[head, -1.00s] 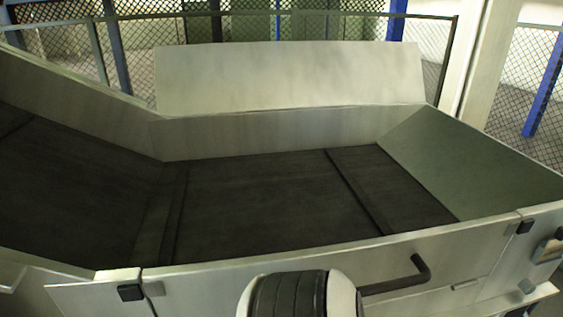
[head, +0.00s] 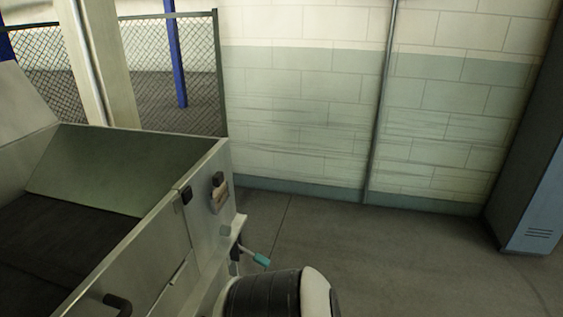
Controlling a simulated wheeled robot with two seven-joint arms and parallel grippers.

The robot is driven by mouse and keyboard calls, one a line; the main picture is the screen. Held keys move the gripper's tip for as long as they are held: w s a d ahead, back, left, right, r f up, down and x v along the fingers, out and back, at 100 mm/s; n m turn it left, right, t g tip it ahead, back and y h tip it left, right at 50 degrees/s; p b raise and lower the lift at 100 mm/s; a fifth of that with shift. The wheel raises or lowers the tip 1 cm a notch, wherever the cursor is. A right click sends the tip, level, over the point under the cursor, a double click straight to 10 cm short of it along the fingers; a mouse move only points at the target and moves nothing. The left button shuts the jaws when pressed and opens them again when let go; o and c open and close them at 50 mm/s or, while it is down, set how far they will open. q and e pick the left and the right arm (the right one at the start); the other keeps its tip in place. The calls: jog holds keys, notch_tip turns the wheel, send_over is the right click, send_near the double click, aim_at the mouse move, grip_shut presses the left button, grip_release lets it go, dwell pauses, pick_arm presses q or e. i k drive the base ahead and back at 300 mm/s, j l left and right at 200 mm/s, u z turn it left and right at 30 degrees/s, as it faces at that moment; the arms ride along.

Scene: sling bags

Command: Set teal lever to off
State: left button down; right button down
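The teal lever (head: 261,259) shows in the head view on the right end of the metal conveyor's side panel. Its teal grip points right and slightly down from a pale metal stem. Its lower mounting is partly hidden by a white and black rounded part at the bottom of the picture, likely part of my own arm. I cannot read any on or off marking. Neither gripper's fingers are in view.
The metal-walled conveyor (head: 150,246) with a dark belt fills the left. A black handle (head: 118,303) sticks out of its side. Grey floor (head: 400,255) is open to the right, up to a block wall (head: 300,120) and a blue-grey cabinet (head: 535,205).

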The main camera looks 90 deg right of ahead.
aim_at(252, 254)
jog(key=z, duration=0.45)
jog(key=k+z, duration=0.15)
jog(key=z, duration=0.7)
jog(key=k+l+z, duration=0.1)
jog(key=z, duration=0.35)
jog(key=l+z, duration=0.1)
jog(key=z, duration=0.35)
